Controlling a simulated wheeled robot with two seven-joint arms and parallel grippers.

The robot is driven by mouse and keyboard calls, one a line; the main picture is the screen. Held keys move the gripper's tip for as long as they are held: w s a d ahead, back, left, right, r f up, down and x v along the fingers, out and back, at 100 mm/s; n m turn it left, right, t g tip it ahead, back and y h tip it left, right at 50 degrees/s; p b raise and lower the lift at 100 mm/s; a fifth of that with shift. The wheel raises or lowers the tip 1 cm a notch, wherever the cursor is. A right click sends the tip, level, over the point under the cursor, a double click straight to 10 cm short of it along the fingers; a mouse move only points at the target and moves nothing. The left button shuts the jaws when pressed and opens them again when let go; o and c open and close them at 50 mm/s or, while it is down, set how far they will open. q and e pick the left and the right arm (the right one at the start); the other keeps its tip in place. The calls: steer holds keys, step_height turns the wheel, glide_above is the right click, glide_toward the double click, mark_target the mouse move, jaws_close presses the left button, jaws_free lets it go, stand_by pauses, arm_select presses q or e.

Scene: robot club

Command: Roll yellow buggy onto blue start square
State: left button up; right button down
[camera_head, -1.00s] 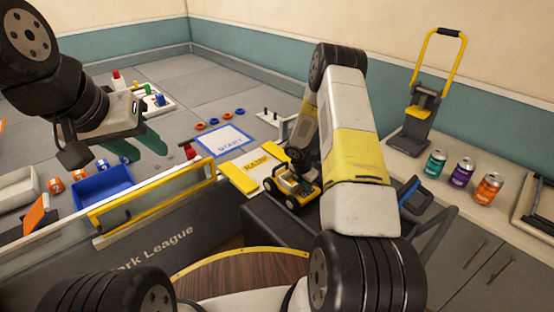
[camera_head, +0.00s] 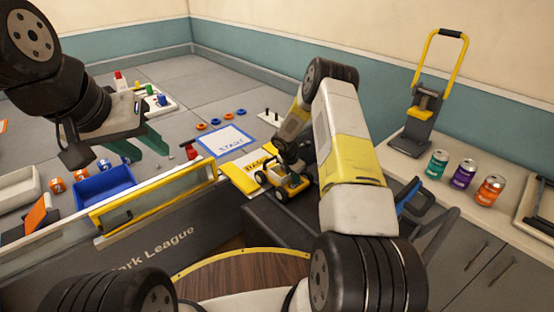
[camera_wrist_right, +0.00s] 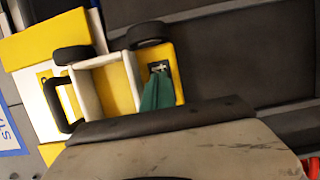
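The yellow buggy (camera_head: 289,186) with black wheels stands at the near end of the yellow-and-white ramp (camera_head: 241,179). It also shows in the right wrist view (camera_wrist_right: 119,84). The blue-bordered start square (camera_head: 226,141), marked START, lies on the grey floor mat beyond the ramp. My right gripper is at the buggy; its wrist hides it in the head view. In the right wrist view a green fingertip of the right gripper (camera_wrist_right: 157,92) reaches against or into the buggy's yellow body; its grip is unclear. My left gripper (camera_head: 137,147) is open and empty above the mat, left of the square.
Coloured rings (camera_head: 221,122) lie past the square. Three cans (camera_head: 464,174) stand on the right counter.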

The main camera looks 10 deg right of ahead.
steer(key=shift+w+a+f, duration=0.2)
steer(key=shift+w+a, duration=0.25)
steer(key=shift+w, duration=0.35)
steer(key=shift+w+a+f, duration=0.15)
steer(key=shift+w+a, duration=0.35)
steer(key=shift+w, duration=0.35)
steer(key=shift+w+a+f, duration=0.2)
steer(key=shift+w+a, duration=0.25)
steer(key=shift+w, duration=0.35)
steer(key=shift+r, duration=0.15)
steer(key=shift+s+d+r, duration=0.15)
steer(key=shift+s+r, duration=0.25)
steer(key=shift+r, duration=0.6)
step_height(320, 180, up, 9)
steer(key=shift+r, duration=0.2)
